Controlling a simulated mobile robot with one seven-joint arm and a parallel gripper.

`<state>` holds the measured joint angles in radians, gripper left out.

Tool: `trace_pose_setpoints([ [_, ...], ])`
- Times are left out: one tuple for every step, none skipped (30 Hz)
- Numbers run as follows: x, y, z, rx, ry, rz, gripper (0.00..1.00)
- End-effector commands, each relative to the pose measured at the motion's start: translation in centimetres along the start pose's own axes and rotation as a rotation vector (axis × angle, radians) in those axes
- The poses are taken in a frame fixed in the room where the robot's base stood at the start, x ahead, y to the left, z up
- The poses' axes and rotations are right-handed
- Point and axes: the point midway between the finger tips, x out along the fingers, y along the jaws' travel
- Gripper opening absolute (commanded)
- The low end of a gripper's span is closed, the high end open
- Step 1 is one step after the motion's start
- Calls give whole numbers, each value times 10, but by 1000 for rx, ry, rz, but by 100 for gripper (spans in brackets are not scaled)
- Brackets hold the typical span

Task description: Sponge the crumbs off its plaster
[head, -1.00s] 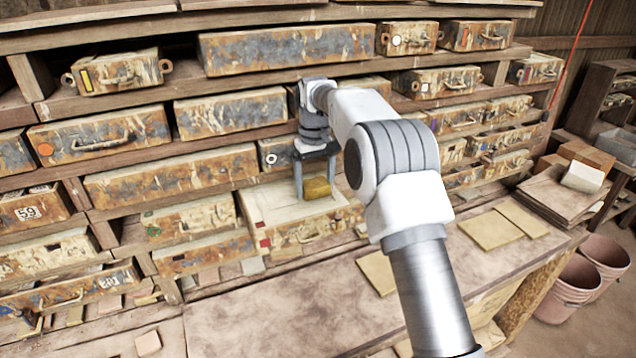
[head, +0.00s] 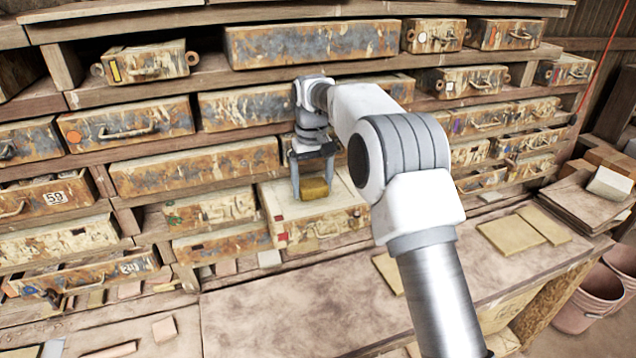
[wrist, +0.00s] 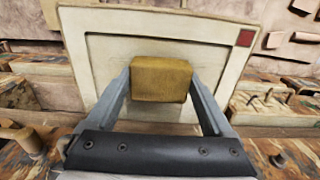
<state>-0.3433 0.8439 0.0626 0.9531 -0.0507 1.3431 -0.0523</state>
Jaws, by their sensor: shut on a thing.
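My gripper (head: 314,182) is shut on a yellow-brown sponge (head: 314,189), which also shows between the fingers in the wrist view (wrist: 161,79). The sponge is over the pale plaster face (head: 338,203) of a mould case that juts out from the rack. In the wrist view the plaster (wrist: 108,62) is a cream slab with a raised border and a red square in one corner. The sponge looks close to the plaster; I cannot tell whether it touches. Part of the plaster is hidden behind the sponge and gripper. I cannot make out separate crumbs.
Rows of rusty, paint-worn cases (head: 195,167) fill the wooden rack around the mould. A wide bench (head: 290,305) lies in front, mostly clear, with flat tan tiles (head: 512,236) at its right. Pinkish buckets (head: 580,300) stand at the far right.

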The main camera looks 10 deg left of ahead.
Motion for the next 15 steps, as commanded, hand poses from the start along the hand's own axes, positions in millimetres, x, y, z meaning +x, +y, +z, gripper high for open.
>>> trace_pose_setpoints([
  [3,-9,1,-7,-6,-6,42],
  [3,-12,1,-7,-6,-7,42],
  [3,-16,1,-8,-6,-7,42],
  [3,-18,1,-8,-6,-7,42],
  [2,-21,1,-7,-7,-7,42],
  [2,-24,1,-6,-7,-7,42],
  [2,-26,1,-6,-7,-7,42],
  [2,-28,1,-6,-7,-7,42],
  [2,-29,1,-6,-7,-6,42],
  [2,-30,1,-6,-7,-6,42],
  [2,-30,1,-6,-7,-6,42],
  [2,-31,1,-6,-7,-6,42],
  [2,-32,1,-6,-6,-6,42],
  [2,-33,1,-6,-6,-7,42],
  [1,-36,1,-7,-6,-6,42],
])
